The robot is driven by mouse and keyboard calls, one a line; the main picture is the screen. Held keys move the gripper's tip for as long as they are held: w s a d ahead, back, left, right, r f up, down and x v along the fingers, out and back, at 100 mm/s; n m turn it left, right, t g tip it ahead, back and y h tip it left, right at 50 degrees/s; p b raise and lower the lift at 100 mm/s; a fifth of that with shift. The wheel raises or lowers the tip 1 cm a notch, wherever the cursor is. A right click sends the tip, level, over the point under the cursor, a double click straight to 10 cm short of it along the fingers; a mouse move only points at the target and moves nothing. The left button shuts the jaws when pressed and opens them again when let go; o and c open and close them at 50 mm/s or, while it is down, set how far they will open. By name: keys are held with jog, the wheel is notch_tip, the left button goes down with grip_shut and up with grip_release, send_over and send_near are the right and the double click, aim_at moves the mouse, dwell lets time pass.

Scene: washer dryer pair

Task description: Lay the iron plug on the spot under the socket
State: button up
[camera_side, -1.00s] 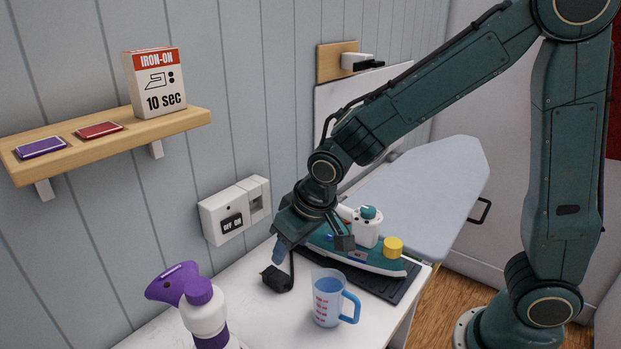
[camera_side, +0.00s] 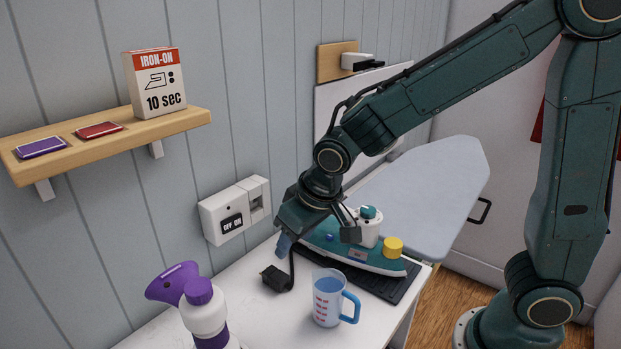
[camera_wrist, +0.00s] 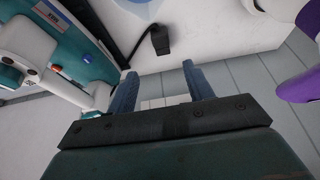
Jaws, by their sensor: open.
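The black iron plug (camera_side: 277,279) lies on the white counter below and in front of the wall socket (camera_side: 257,198). Its dark cord rises behind it toward the iron (camera_side: 352,248), which sits on a dark mat. The plug also shows in the wrist view (camera_wrist: 160,40), ahead of the fingertips and apart from them. My gripper (camera_wrist: 158,84) is open and empty. In the side view, its blue fingertip (camera_side: 283,245) is above the plug, clear of it; the other finger is hard to make out. I cannot see a marked spot under the socket.
The switch (camera_side: 231,222) is on the wall beside the socket. A shelf (camera_side: 110,140) is higher up. Bare counter lies between bottle and plug.

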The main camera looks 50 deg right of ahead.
jog(key=s+d+r, duration=0.5)
jog(key=s, duration=0.4)
jog(key=s+d+r+t, duration=0.1)
jog(key=s+d+r, duration=0.3)
jog(key=s, duration=0.6)
jog(key=shift+d+r, duration=0.4)
jog(key=shift+r, duration=0.45)
